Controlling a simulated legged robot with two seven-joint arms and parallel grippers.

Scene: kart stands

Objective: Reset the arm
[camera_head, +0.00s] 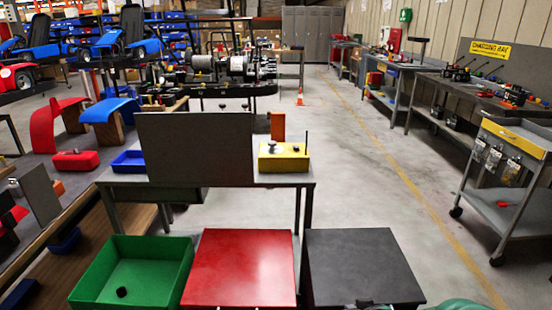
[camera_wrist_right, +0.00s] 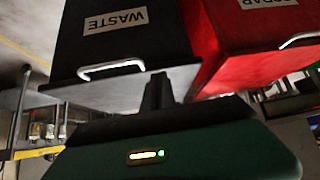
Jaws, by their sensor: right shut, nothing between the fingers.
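My right gripper (camera_wrist_right: 158,92) shows in the right wrist view with its dark fingers together and nothing between them. It points toward the front of a black bin (camera_wrist_right: 130,40) labelled WASTE, which appears upside down there with a pale handle (camera_wrist_right: 110,68). Whether the fingers touch the bin is unclear. My left gripper is in neither view.
A green open bin (camera_head: 102,280) holds a small black object (camera_head: 122,292). A red-lidded bin (camera_head: 240,268) and the black-lidded bin (camera_head: 362,265) stand beside it. Behind them is a table (camera_head: 230,180) with an upright dark panel (camera_head: 195,150) and a yellow box (camera_head: 284,158).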

